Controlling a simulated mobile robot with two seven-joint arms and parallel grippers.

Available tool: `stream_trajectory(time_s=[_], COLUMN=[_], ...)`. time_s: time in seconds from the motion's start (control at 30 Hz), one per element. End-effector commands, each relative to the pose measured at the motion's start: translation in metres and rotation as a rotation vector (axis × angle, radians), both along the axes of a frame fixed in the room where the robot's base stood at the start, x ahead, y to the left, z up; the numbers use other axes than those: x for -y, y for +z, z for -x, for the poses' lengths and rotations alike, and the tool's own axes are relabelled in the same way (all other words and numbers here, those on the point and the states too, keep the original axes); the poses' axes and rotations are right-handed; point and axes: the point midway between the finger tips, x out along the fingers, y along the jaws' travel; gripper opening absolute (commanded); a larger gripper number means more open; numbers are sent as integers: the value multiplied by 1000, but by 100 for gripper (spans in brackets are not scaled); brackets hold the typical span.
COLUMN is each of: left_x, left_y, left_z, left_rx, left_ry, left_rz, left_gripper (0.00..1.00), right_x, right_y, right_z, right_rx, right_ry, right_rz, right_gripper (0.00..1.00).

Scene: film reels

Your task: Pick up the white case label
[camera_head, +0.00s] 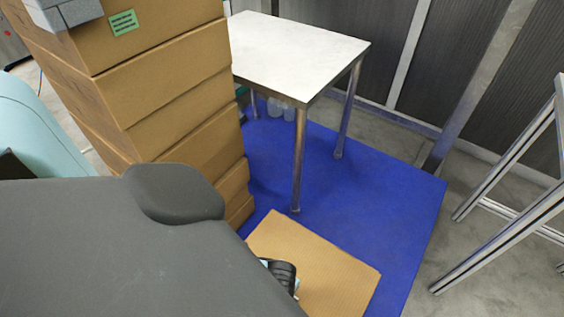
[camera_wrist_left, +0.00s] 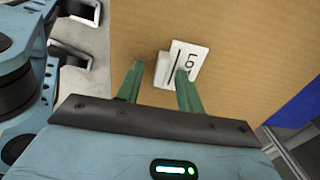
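The right finger's tip overlaps the label's lower part in the picture, and the left finger is left of the white part. I cannot tell whether either finger touches it. In the head view the label is hidden. My right gripper is not in view.
In the head view a brown cardboard sheet or box top (camera_head: 335,272) lies over a blue mat (camera_head: 405,205). A stack of cardboard boxes (camera_head: 165,85) stands at left. A white-topped table (camera_head: 295,50) stands behind, and a metal frame (camera_head: 510,235) at right.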

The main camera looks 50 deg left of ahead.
Motion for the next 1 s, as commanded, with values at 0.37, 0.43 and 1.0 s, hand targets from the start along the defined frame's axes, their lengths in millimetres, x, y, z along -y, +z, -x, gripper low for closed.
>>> stream_trajectory(time_s=[0.37,0.43,1.0], left_x=[0,0,0], left_y=[-1,-1,3], left_z=[0,0,-1], left_rx=[1,1,2], left_ry=[0,0,0], left_rz=[0,0,1], left_gripper=[20,11,0], right_x=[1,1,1], right_y=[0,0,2], right_z=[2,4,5], right_rx=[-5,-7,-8], right_ry=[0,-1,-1], right_rz=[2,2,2], right_gripper=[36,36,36])
